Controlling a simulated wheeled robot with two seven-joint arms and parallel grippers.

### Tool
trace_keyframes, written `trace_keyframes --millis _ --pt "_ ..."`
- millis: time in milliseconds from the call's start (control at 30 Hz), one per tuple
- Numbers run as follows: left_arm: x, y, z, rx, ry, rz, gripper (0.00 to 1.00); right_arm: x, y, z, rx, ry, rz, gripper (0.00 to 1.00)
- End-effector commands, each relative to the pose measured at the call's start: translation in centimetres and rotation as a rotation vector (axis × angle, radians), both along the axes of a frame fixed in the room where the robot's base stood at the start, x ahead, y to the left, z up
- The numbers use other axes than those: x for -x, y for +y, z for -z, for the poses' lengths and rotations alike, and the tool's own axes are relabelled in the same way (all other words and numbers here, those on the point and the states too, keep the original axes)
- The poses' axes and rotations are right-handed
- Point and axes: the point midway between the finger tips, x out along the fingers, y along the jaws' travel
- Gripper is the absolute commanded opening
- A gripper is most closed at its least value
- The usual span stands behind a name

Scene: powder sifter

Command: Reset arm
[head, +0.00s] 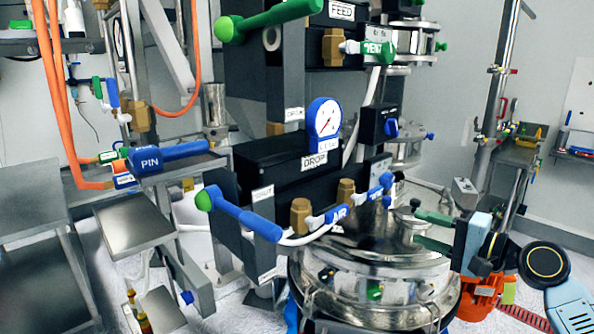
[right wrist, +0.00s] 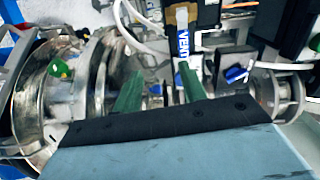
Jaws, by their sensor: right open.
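My right gripper (head: 433,231) is at the right of the sifter in the head view, its light-blue body at the right and its two green fingers pointing left. The fingers are apart with nothing visible between them; they also show in the right wrist view (right wrist: 160,85). They are over the shiny metal sifter vessel (head: 375,260), near its lid. A blue VENT valve handle (head: 381,192) is to the left of the fingers. In the right wrist view the VENT handle (right wrist: 182,35) appears close to one finger; I cannot tell whether they touch. My left gripper is not in view.
A black DROP block (head: 275,165) with a pressure gauge (head: 324,118) stands left of the vessel. Blue AIR (head: 335,218) and PIN (head: 168,157) handles stick out, as do green-tipped levers. A metal post and bench (head: 515,150) stand at the far right. Pale floor shows lower left.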

Motion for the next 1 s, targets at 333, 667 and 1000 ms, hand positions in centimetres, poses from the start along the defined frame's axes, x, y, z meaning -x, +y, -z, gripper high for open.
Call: trace_keyframes --millis 333,667,1000 --pt "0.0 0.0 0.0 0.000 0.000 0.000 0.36 12.9 9.6 19.4 0.725 0.088 -0.260 0.42" --pt "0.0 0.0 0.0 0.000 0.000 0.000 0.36 25.6 10.4 26.2 1.237 0.190 -0.457 0.42" --pt "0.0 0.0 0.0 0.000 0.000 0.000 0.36 33.2 8.5 26.5 1.480 0.327 -0.561 0.42"
